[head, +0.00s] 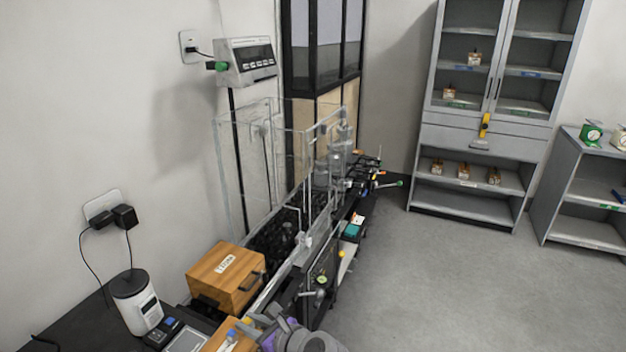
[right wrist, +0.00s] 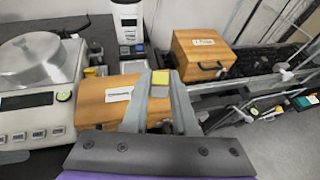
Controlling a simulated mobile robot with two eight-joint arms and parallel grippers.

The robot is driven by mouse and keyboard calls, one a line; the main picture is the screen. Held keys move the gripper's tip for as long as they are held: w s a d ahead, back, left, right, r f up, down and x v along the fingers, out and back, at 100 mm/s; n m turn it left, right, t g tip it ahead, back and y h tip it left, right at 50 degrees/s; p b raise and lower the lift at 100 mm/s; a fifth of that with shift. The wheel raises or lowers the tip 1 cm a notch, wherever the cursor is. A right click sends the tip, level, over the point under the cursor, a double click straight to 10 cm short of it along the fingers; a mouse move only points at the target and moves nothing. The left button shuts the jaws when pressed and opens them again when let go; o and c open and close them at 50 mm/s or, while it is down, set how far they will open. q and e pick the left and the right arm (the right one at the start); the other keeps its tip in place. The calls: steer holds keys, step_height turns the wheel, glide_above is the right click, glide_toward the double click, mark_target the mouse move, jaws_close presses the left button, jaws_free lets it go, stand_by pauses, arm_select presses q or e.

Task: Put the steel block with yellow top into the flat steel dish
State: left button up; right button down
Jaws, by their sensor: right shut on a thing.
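The steel block with a yellow top (right wrist: 160,80) is between the fingertips of my right gripper (right wrist: 160,92) in the right wrist view. The gripper is shut on it, above a wooden case with a white label (right wrist: 108,96). A wide round steel vessel (right wrist: 38,62) sits on a balance at the left, apart from the block. I cannot tell whether it is the flat steel dish. In the head view, my right wrist (head: 300,338) shows at the bottom edge; the block is not clear there. My left gripper is not in view.
The balance (right wrist: 38,122) stands left of the wooden case. A white and dark device (head: 136,302) and a handled wooden box (head: 226,277) stand behind. A clear-walled enclosure (head: 240,165) rises farther along the bench. The floor (head: 430,275) at right is clear.

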steer(key=w+d+f+m+t+h, duration=0.1)
steer(key=w+d+m+h, duration=0.1)
steer(key=d, duration=0.9)
steer(key=w+d+f+m+t+h, duration=0.1)
steer(key=w+d+m+t+h, duration=0.1)
steer(key=d, duration=0.9)
steer(key=w+d+f+m+t+h, duration=0.1)
steer(key=w+d+m+h, duration=0.1)
steer(key=d, duration=0.8)
steer(key=shift+w+d+f+m+t+h, duration=0.35)
steer(key=shift+d+m+t+h, duration=0.05)
steer(key=shift+m, duration=0.2)
steer(key=shift+s, duration=0.15)
